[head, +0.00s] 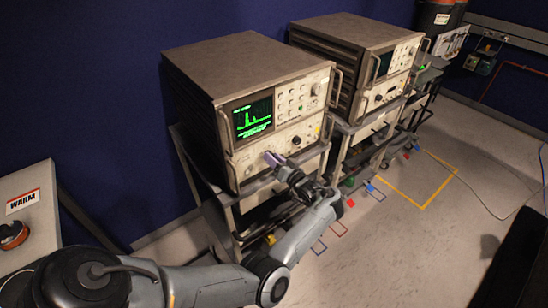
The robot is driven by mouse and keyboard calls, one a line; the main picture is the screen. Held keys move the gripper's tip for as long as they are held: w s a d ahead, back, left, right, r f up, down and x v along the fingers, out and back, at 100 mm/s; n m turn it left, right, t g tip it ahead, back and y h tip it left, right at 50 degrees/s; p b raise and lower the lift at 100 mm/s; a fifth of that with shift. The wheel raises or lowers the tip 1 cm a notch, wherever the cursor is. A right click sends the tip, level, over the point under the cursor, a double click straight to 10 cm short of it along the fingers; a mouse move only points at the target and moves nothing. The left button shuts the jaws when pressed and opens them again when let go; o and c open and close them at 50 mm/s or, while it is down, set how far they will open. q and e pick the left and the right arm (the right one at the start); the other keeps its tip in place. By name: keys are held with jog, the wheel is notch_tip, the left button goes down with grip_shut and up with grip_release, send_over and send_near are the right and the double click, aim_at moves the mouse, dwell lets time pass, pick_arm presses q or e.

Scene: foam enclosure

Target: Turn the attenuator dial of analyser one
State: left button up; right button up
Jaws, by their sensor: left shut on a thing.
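The nearest analyser (243,88), a grey-beige box with a lit green trace on its screen (253,118), stands on a cart at the centre. I cannot read a number on it. My left gripper (272,159) reaches its lower front panel from below right and is shut on a small knob there, which the fingers mostly hide. A dark round knob (297,140) shows on the panel to the right of the gripper. I cannot tell a dial marking. My right gripper is not in view.
A second analyser (345,38) stands on a cart (362,152) behind to the right. Coloured outlines and small blocks lie on the floor, with a yellow taped square (421,206) on open floor. A panel marked WARM (22,201) is at the left edge.

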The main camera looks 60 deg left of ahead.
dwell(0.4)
pick_arm(q)
jog(key=o, duration=1)
jog(key=shift+o, duration=0.2)
jog(key=w+d, duration=0.1)
jog(key=d, duration=0.9)
jog(key=shift+d, duration=0.4)
jog(key=shift+a, duration=0.1)
